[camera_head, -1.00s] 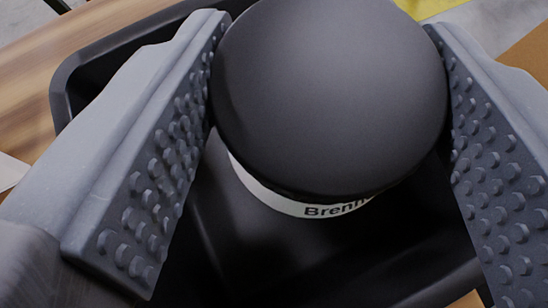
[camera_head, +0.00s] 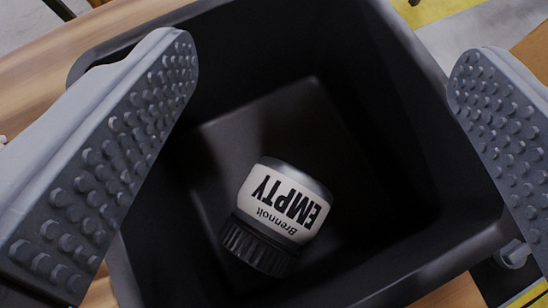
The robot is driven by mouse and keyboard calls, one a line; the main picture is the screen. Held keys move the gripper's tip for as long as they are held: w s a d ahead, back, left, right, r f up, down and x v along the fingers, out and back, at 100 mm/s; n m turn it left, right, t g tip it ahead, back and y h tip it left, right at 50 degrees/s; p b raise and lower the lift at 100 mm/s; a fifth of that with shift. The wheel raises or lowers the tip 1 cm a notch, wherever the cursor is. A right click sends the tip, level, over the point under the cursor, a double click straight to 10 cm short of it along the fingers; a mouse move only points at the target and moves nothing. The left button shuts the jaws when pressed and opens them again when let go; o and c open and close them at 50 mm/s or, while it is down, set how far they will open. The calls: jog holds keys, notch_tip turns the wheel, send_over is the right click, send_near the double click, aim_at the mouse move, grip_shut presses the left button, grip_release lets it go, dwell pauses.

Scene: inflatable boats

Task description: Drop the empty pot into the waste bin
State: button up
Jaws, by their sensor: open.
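The empty pot (camera_head: 278,210) is a small dark pot with a ribbed black lid and a white label reading "EMPTY" and "Brennolt". It lies tipped over inside the black waste bin (camera_head: 400,45), low down near the bin floor. Its label faces up toward the camera and its lid points to the lower left. My gripper (camera_head: 320,70) is above the bin, its two grey studded fingers spread wide on either side of the opening. It is open, with nothing between the fingers, and apart from the pot.
The bin stands by a wooden surface (camera_head: 40,60) at the left. A yellow floor stripe (camera_head: 440,12) and grey floor show at the upper right. A brown cardboard-coloured surface (camera_head: 535,50) is at the right edge.

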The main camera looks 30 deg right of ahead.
jog(key=v, duration=1.2)
jog(key=shift+p, duration=0.45)
jog(key=shift+a, duration=0.15)
jog(key=w+a+r+n+t+y, duration=0.3)
jog(key=a+r, duration=0.4)
jog(key=r, duration=0.6)
jog(key=w+a+r+n+t+y, duration=0.25)
jog(key=w+a+r, duration=0.35)
jog(key=r, duration=0.7)
jog(key=s+a+r+n+y, duration=0.1)
jog(key=s+a+r, duration=0.4)
jog(key=r, duration=0.2)
jog(key=s+a+r+n+y, duration=0.1)
jog(key=s+a+r, duration=0.3)
jog(key=a+r, duration=0.2)
jog(key=s+a+r+n+t+y, duration=0.1)
jog(key=s+a+r, duration=0.4)
jog(key=r, duration=0.5)
jog(key=shift+s+a, duration=0.2)
jog(key=shift+s, duration=0.1)
